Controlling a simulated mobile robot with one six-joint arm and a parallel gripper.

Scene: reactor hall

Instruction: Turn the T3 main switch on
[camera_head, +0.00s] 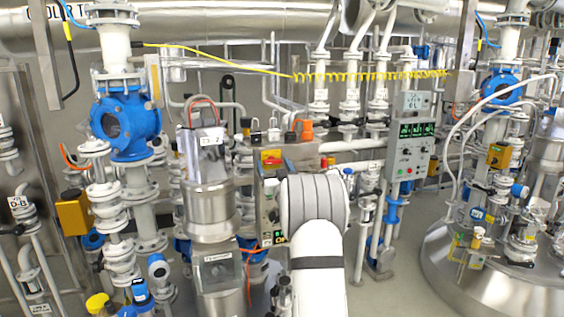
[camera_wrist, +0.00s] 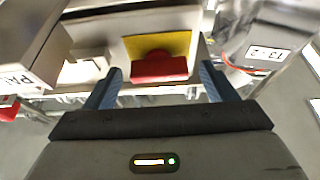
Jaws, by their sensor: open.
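The main switch has a red handle (camera_wrist: 159,69) on a yellow plate (camera_wrist: 178,43) in the wrist view. The handle's bar lies across the picture. My gripper (camera_wrist: 158,75) is open, with one blue finger to the left of the handle and one to the right, gaps showing on both sides. I cannot tell whether the fingertips reach the handle's depth. In the head view the red and yellow switch (camera_head: 271,158) sits at the top of a grey control box (camera_head: 270,186).
A steel vessel (camera_head: 208,205) stands just left of the control box; its label (camera_wrist: 266,53) shows in the wrist view. A box with a label (camera_wrist: 22,79) is at the wrist view's left. Another control panel (camera_head: 411,145) stands further right.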

